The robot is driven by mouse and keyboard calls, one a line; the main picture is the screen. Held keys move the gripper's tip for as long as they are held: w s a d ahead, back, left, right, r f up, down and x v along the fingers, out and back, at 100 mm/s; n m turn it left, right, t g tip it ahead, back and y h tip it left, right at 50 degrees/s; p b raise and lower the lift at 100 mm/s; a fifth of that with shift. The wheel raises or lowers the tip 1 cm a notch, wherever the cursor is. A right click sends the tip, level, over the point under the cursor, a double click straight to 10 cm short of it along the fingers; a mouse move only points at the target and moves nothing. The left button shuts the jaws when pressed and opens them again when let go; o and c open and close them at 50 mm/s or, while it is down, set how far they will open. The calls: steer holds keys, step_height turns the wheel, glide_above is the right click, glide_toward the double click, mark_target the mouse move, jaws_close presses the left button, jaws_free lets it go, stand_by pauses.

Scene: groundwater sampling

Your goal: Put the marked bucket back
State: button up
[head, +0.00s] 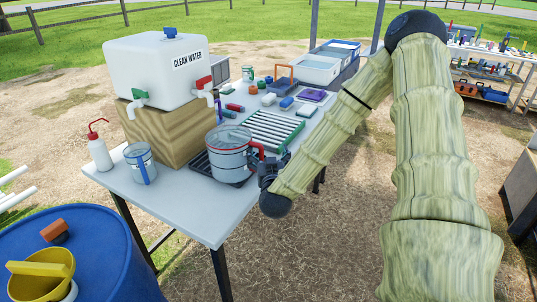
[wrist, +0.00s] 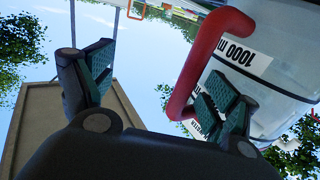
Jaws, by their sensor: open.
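A clear bucket (head: 229,155) with a red handle stands upright at the table's front right, over a black grated tray (head: 200,165). I cannot tell whether it rests fully on the tray. In the wrist view the bucket (wrist: 285,75) fills the upper right, with a "1000 ml" label and its red handle (wrist: 188,85). My gripper (head: 266,166) is beside the handle on the bucket's right. In the wrist view my gripper (wrist: 160,85) is open, and the handle lies between the fingers, close to the right one. Contact is unclear.
A white water tank (head: 155,75) on a wooden block (head: 170,130) stands behind. A smaller container with a blue handle (head: 140,160) and a wash bottle (head: 99,150) stand left. A slatted rack (head: 275,132) lies behind my gripper. A blue drum (head: 100,250) stands front left.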

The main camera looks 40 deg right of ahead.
steer(key=shift+a, duration=0.1)
stand_by(0.3)
steer(key=v, duration=0.7)
steer(key=shift+s, duration=0.2)
